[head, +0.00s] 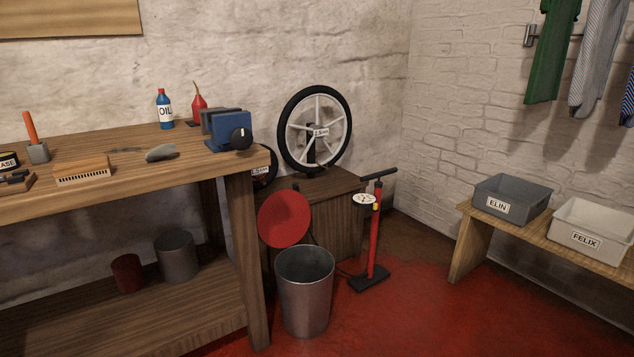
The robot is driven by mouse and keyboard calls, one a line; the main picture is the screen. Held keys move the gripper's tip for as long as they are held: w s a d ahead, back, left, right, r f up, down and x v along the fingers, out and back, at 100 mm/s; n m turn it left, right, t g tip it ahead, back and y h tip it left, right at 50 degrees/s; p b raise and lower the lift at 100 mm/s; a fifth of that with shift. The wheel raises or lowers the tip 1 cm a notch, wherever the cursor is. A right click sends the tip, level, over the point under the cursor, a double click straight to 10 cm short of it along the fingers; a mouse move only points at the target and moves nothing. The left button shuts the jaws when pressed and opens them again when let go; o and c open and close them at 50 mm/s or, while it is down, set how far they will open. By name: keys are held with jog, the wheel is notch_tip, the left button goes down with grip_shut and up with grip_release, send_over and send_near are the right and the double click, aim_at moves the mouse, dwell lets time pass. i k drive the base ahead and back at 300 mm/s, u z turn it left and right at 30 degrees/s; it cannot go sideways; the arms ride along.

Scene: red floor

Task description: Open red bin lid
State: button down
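A grey metal bin (305,300) stands on the red floor at the right end of the workbench. Its round red lid (284,219) is raised and tilted up at the bin's back left, its flat face toward me. The bin's mouth is uncovered and I see its dark inside wall. Whether a hinge joins lid and bin is too small to tell. My gripper is not in view.
The wooden workbench (110,190) is at left, holding a blue vise (228,133) and tools. A red floor pump (375,235) stands right of the bin, before a wooden cabinet (335,215). A bench (470,240) with labelled boxes is at right. Floor between is clear.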

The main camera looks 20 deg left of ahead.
aim_at(284, 218)
jog(key=z, duration=0.15)
jog(key=i, duration=2.75)
jog(key=u, duration=1.4)
jog(key=i, duration=0.75)
jog(key=u, duration=1.1)
jog(key=i, duration=0.35)
jog(key=u, duration=0.2)
